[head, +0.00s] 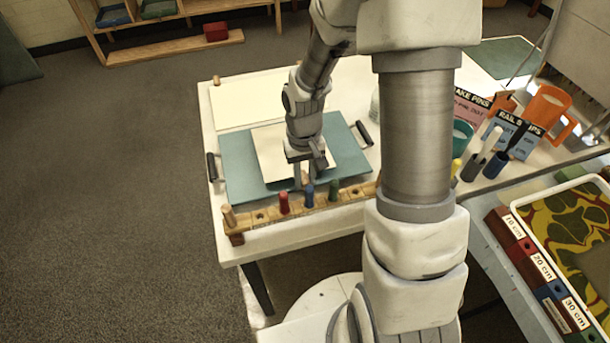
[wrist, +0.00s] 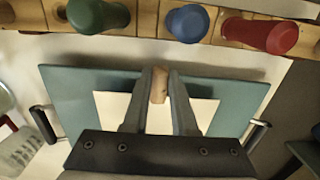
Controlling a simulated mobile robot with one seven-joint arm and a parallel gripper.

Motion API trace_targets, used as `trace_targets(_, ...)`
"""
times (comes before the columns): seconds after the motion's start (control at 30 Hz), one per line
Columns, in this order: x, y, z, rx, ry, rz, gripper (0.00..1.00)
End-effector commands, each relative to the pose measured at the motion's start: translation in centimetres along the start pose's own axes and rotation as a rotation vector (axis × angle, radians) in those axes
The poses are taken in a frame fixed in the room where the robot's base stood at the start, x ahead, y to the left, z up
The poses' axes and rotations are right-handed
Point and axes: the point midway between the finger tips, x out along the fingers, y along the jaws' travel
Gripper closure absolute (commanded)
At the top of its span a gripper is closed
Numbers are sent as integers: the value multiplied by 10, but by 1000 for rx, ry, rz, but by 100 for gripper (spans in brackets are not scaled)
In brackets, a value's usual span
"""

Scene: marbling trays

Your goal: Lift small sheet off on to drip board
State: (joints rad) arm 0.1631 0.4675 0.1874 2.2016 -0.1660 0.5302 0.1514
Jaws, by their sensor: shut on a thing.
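The small cream sheet (head: 269,152) is over the teal board with dark handles (head: 238,172); I cannot tell whether it touches the board. In the wrist view the sheet (wrist: 109,104) shows on both sides of my fingers, above the teal board (wrist: 240,92). My gripper (wrist: 160,86) is shut on a small tan wooden piece (wrist: 160,84) at the sheet's near edge. In the head view my gripper (head: 309,184) is over the board's near part, and my arm hides part of the sheet.
A wooden rack (head: 262,215) with red (head: 284,203), blue (head: 309,196) and green (head: 334,190) pegs runs along the near table edge, close to my gripper. A pale panel (head: 250,101) lies behind the board.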

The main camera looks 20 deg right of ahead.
Motion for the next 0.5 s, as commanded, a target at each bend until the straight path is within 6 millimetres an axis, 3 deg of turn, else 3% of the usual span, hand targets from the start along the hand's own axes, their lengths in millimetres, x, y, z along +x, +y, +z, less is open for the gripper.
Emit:
trace_targets(0.43,8,0,0,0,0,0,100)
trace_targets(0.47,8,0,0,0,0,0,69)
trace_targets(0.5,8,0,0,0,0,0,62)
